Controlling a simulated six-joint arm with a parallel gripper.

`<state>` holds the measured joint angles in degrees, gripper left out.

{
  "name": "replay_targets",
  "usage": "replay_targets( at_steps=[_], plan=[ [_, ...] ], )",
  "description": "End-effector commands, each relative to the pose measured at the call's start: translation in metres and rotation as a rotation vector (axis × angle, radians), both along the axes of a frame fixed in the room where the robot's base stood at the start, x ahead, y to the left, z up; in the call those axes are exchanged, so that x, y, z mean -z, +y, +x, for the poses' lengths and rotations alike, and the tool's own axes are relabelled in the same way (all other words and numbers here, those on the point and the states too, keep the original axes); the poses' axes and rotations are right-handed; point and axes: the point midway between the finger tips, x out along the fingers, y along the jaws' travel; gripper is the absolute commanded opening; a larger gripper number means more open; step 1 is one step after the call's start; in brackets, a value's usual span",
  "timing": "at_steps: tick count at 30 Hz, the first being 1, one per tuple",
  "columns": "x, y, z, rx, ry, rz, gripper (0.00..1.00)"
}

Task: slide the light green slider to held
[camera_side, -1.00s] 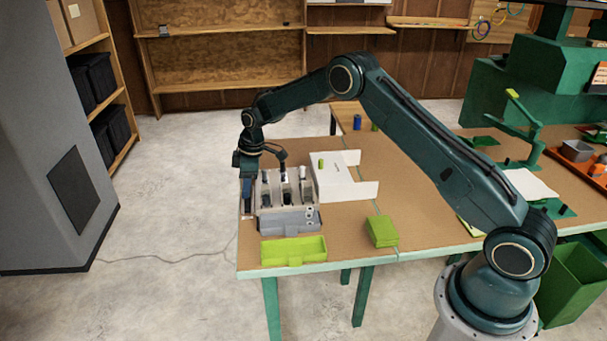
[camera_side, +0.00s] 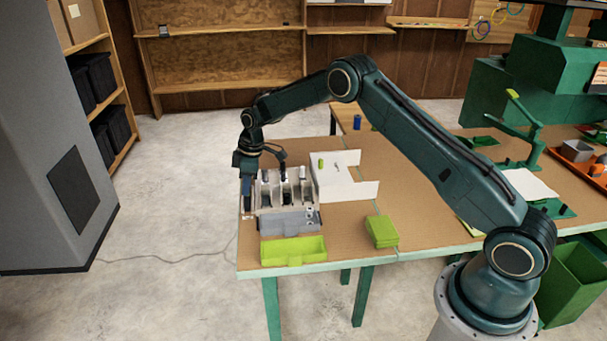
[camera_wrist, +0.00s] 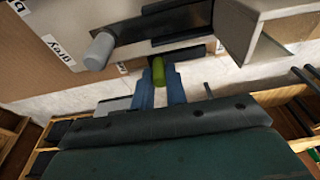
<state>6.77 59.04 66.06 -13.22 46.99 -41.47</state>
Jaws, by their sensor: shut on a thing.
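My gripper (camera_wrist: 160,92) has its two blue fingers on either side of the light green slider knob (camera_wrist: 158,71) in the wrist view. The fingers are shut on it. The knob sits at the end of a dark slot in the pale slider panel (camera_wrist: 110,82). In the side view my gripper (camera_side: 247,198) points down at the left end of the slotted unit (camera_side: 290,202), near the table's left edge. The knob is hidden there. No label reading "held" can be made out.
A grey knob (camera_wrist: 99,50) in a neighbouring dark slot is close by, with a "grey" label (camera_wrist: 58,50). A light green tray (camera_side: 293,251) and a green block (camera_side: 381,231) lie in front. A white holder (camera_side: 345,188) stands right of the unit.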

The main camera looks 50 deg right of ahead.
Motion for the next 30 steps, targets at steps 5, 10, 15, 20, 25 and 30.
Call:
replay_targets(
  at_steps=[5,10,15,20,25,30],
  plan=[
    [0.000,-0.006,0.006,0.001,-0.001,-0.001,0.00],
    [0.000,-0.011,0.011,0.001,0.000,0.000,0.00],
    [0.000,-0.016,0.016,0.001,-0.001,0.000,0.00],
    [0.000,-0.018,0.017,0.001,0.000,0.000,0.00],
    [0.000,-0.018,0.018,0.002,-0.002,0.000,0.00],
    [0.000,-0.018,0.018,0.002,-0.002,0.000,0.36]
  ],
)
